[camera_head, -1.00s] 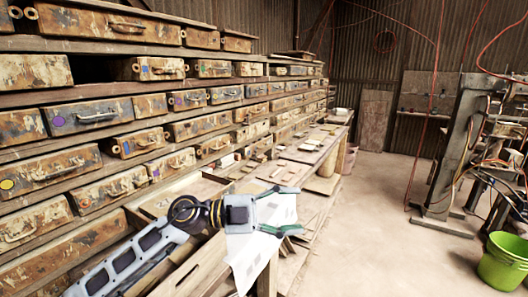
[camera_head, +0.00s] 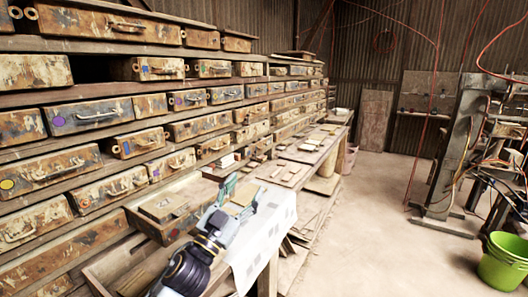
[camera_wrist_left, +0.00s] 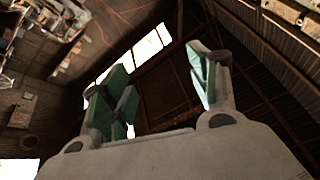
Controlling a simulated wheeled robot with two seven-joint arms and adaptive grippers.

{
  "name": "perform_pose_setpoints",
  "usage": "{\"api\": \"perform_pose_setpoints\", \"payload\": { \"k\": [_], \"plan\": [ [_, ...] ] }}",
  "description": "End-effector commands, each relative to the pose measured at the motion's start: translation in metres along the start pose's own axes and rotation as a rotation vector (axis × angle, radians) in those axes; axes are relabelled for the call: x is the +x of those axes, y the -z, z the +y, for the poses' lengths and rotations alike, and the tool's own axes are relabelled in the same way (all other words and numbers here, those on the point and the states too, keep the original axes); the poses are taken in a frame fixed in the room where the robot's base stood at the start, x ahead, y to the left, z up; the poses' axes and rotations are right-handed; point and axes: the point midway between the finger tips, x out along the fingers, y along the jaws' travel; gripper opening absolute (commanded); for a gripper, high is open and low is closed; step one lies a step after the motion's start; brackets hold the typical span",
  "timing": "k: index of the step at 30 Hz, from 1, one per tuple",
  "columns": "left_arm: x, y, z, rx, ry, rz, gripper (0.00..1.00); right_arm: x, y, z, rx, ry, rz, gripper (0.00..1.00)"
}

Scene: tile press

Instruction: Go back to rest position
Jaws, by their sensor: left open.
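My left gripper (camera_head: 240,194) is open, its green-padded fingers apart with nothing between them. It is in the lower middle of the head view, in front of the workbench with the white patterned cloth (camera_head: 258,243). The left wrist view shows the same gripper (camera_wrist_left: 158,88) empty, with the roof and bright windows beyond its fingers. My right gripper is in neither view.
Shelves of worn metal drawers (camera_head: 97,116) line the left wall. An open drawer (camera_head: 148,232) juts out near my left arm. Flat tiles (camera_head: 283,172) lie along the bench. A green bucket (camera_head: 502,263) and a machine stand right. The middle floor is clear.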

Motion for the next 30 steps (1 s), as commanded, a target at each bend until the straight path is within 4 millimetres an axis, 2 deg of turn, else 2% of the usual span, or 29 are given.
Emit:
{"api": "perform_pose_setpoints", "payload": {
  "k": [8,14,21,30],
  "plan": [
    [-0.043,-0.064,-0.027,-0.071,0.177,-0.271,0.60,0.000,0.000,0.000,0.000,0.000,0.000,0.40],
    [-0.088,-0.112,-0.035,-0.117,0.266,-0.492,0.60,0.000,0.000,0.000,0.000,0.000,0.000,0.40],
    [-0.155,-0.163,-0.032,-0.171,0.324,-0.773,0.60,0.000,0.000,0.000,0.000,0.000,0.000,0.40],
    [-0.249,-0.206,-0.010,-0.238,0.325,-1.115,0.60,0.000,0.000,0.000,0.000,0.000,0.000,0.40]
  ]
}}
